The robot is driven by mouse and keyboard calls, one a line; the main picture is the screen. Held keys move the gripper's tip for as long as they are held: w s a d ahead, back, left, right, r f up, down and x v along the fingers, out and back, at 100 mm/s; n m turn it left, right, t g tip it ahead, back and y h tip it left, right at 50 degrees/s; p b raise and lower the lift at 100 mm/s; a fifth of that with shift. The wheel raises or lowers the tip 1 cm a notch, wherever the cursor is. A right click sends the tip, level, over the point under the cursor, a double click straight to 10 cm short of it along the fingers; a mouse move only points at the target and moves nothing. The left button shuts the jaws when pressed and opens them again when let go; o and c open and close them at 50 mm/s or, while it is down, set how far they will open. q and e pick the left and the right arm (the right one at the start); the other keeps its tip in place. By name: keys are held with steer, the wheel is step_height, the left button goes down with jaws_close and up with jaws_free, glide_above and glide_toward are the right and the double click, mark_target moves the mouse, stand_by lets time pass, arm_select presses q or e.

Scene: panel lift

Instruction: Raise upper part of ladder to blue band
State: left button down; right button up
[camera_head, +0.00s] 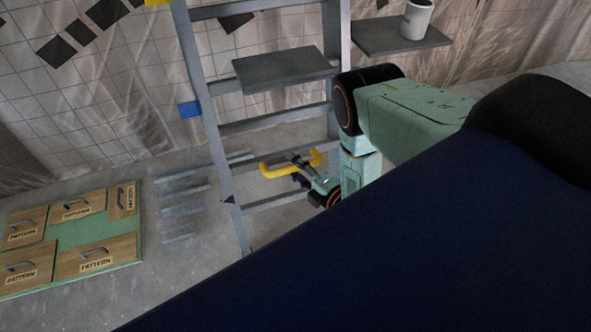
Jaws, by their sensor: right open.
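The grey metal ladder (211,130) stands in the middle of the view, leaning a little in the picture. A blue band (189,109) is on its left rail, above the middle. A yellow handle (278,171) with bent ends sits low on the ladder, between the rails. My right gripper (297,170) is open, close to the handle, with its fingers pointing left toward it. I cannot tell whether the fingers touch the handle. My right arm hides part of the right rail. My left gripper is not in view.
A grey board (284,70) is at the ladder's middle. A grey shelf (375,36) with a white cup (416,20) is at the upper right. A green panel (79,237) with wooden pattern pieces and several grey bars (184,210) lie on the floor left.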

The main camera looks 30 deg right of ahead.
steer(key=shift+w, duration=0.1)
steer(key=shift+c, duration=0.5)
jaws_close()
